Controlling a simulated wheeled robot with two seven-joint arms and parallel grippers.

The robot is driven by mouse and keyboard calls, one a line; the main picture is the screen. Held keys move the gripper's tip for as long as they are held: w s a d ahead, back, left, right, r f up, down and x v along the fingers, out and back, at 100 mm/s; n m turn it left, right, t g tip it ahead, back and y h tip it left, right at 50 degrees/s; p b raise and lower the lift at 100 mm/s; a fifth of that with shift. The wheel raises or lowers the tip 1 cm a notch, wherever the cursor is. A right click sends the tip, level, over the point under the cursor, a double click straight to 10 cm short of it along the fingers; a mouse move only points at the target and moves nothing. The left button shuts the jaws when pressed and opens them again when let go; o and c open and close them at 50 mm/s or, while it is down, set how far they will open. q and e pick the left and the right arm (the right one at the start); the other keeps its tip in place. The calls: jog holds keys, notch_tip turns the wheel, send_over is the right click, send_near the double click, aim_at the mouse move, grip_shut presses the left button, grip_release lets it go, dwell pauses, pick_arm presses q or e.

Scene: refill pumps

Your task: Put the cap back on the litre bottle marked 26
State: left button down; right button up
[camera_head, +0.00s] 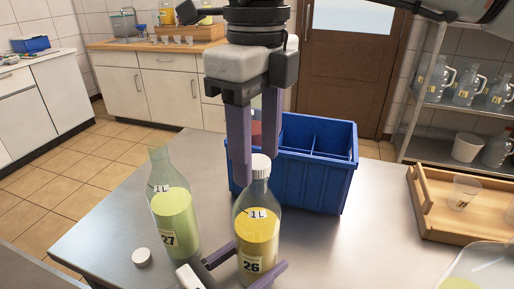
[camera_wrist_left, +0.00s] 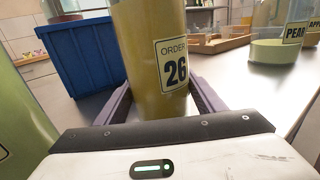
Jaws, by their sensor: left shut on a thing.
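The litre bottle marked 26 (camera_head: 257,232) stands upright on the steel table with yellow liquid in it; it also shows in the left wrist view (camera_wrist_left: 150,60). A white cap (camera_head: 261,164) sits at the top of its neck. My left gripper (camera_head: 245,264) is shut around the bottle's lower part; its fingers (camera_wrist_left: 160,105) flank the label in the left wrist view. My right gripper (camera_head: 256,168) points down from above, fingers apart, with tips beside and behind the cap. I see no clear contact between these fingers and the cap.
Bottle 27 (camera_head: 174,212), uncapped with green liquid, stands to the left. Another white cap (camera_head: 141,257) lies on the table (camera_head: 105,225) beside it. A blue divided crate (camera_head: 318,182) stands close behind bottle 26. A wooden tray (camera_head: 425,208) is at the right, a transparent vessel (camera_head: 478,270) front right.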

jog(key=shift+r, duration=2.3)
jog(key=n, duration=0.1)
jog(key=r+n, duration=0.1)
jog(key=n, duration=0.1)
jog(key=shift+a+r, duration=0.1)
jog(key=shift+r, duration=0.2)
jog(key=r+n, duration=0.1)
jog(key=n, duration=0.3)
jog(key=shift+r, duration=0.4)
jog(key=shift+f, duration=4.05)
